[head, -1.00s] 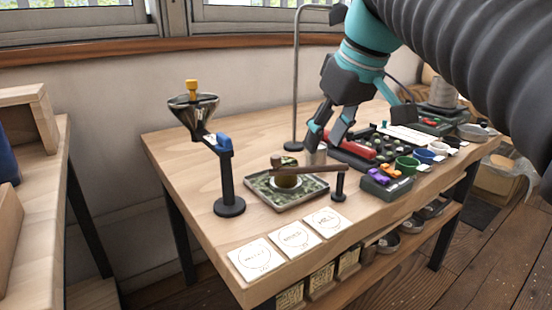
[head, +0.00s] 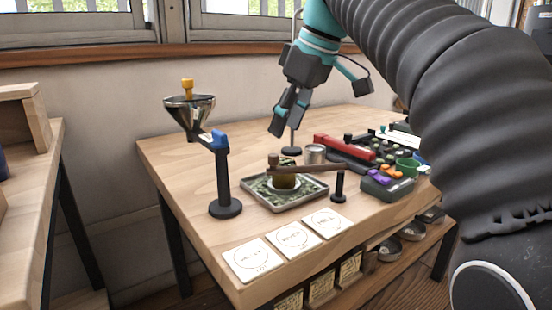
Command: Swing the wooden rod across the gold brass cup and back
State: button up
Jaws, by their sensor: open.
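The wooden rod (head: 320,168) is dark brown and runs roughly level from a black post (head: 339,188) on the right to the left. Its left end, with a small brown block (head: 273,160), lies across the top of the gold brass cup (head: 285,183). Whether the rod touches the cup's rim, I cannot tell. My gripper (head: 286,128) is open and empty, pointing down above and behind the rod and cup, clear of both.
A metal funnel (head: 188,112) on a black stand (head: 227,188) with a blue clamp stands left. A grey metal can (head: 315,154) is just behind the rod. A control panel with a red bar (head: 344,148) is right. Three white cards (head: 293,238) lie along the front edge.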

aim_at(274, 155)
jog(key=b+x, duration=0.1)
jog(key=x, duration=0.5)
jog(key=shift+w+a+f+b, duration=0.1)
jog(key=shift+a+f+b, duration=0.1)
jog(key=shift+f+b, duration=0.15)
jog(key=shift+c, duration=0.3)
grip_shut()
